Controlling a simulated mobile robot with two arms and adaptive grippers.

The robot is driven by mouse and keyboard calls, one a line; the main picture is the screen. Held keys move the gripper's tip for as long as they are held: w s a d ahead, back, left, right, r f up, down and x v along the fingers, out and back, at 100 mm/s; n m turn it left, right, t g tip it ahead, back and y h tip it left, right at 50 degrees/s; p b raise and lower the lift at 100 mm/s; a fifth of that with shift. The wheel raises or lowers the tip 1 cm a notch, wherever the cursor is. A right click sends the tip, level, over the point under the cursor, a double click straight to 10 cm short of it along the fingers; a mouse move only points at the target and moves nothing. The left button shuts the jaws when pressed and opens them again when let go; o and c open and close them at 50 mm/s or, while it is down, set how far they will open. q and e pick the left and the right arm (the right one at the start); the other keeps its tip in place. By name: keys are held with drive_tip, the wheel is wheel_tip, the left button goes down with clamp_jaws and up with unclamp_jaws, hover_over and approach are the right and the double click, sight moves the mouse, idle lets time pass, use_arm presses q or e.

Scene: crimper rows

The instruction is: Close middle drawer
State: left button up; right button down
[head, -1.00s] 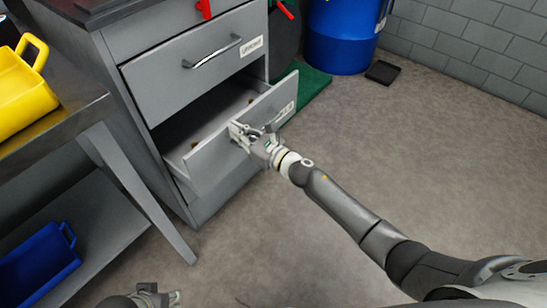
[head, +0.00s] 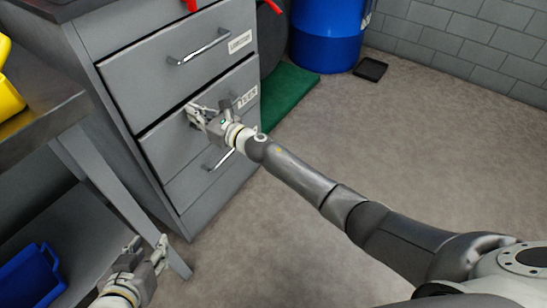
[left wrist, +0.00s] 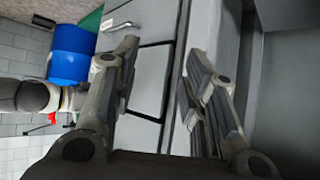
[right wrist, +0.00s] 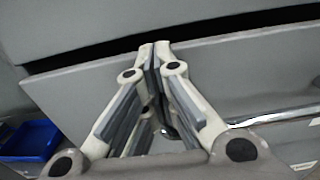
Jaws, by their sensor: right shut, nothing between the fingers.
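The middle drawer (head: 170,140) of the grey cabinet sits almost flush with its neighbours. The right wrist view shows a dark gap along the top edge of its front (right wrist: 70,88). My right gripper (head: 194,114) is shut and empty, its fingertips at the drawer front, left of the handle (right wrist: 270,116). I cannot tell whether they touch it. In the head view the gripper partly hides the drawer's handle. My left gripper (head: 147,245) is open and empty, low beside the table leg, away from the drawer.
The top drawer (head: 170,70) is shut; the bottom drawer's handle (head: 220,158) shows below. A metal table (head: 50,115) with a blue bin (head: 35,275) on its lower shelf stands left. A blue barrel (head: 325,40) and green mat (head: 285,95) lie beyond.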

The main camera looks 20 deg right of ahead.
use_arm(q)
drive_tip(key=w+r+t, duration=0.1)
drive_tip(key=w+d+r+t, duration=0.1)
drive_tip(key=shift+w+r+h, duration=0.3)
drive_tip(key=shift+r, duration=0.1)
use_arm(e)
drive_tip(key=shift+w+a+r, duration=0.25)
drive_tip(key=shift+w+a, duration=0.1)
drive_tip(key=shift+w, duration=0.2)
drive_tip(key=shift+r, duration=0.15)
use_arm(q)
drive_tip(key=shift+a, duration=0.1)
